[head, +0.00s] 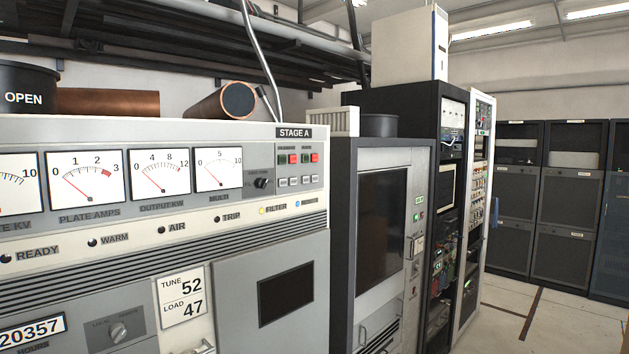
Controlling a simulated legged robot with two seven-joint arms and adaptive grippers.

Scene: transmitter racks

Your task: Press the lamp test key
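The grey transmitter cabinet marked STAGE A (294,133) fills the left and centre. At its upper right is a small control group with green and red buttons (293,159), a black rotary knob (261,183) and a row of small grey keys (294,182). Their labels are too small to read, so I cannot tell which one is the lamp test key. Below the meters runs a lamp row. READY, WARM, AIR and TRIP (216,219) are dark, FILTER (262,211) glows yellow, and a lamp at the right end (298,205) glows blue. Neither gripper is in view.
Copper pipes (227,101) and a black container marked OPEN (25,97) sit on top of the cabinet. A darker cabinet (383,225) and equipment racks (448,200) stand to the right. Open floor (570,320) lies at the lower right.

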